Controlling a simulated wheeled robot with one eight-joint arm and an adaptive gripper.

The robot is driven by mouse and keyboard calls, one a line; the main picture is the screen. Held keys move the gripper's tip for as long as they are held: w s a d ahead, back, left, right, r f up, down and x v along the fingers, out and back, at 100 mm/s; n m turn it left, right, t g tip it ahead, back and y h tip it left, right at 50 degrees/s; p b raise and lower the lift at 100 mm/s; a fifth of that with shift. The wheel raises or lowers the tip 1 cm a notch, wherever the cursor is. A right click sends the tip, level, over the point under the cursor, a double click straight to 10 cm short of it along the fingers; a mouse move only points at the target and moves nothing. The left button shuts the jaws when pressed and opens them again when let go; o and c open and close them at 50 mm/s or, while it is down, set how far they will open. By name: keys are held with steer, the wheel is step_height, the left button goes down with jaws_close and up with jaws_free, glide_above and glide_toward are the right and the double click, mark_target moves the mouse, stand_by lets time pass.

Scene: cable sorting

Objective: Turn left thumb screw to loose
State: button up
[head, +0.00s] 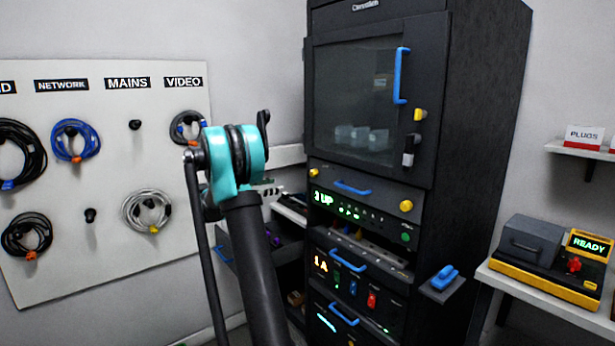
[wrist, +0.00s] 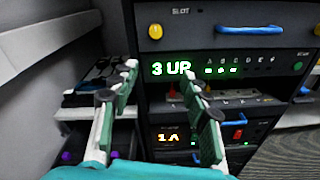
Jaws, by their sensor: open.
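The left thumb screw is a round yellow knob (wrist: 155,31) at the left end of the dark SLOT panel (wrist: 190,33) in the wrist view.
A blue handle (wrist: 249,29) projects from the SLOT panel. Below it are a green "3 UP" display (wrist: 171,69) and a unit showing "1 A" (wrist: 168,137). Coiled cables hang on a white board (head: 105,260) at left. A side shelf (head: 560,290) holds a READY device (head: 535,255).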

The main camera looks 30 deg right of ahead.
mark_target(311, 174)
steer(key=shift+n+h, duration=0.3)
steer(key=shift+h, duration=0.1)
steer(key=d, duration=0.6)
steer(key=w+d, duration=0.1)
steer(key=d, duration=0.5)
steer(key=w+d+r, duration=0.1)
steer(key=d, duration=0.5)
jaws_close()
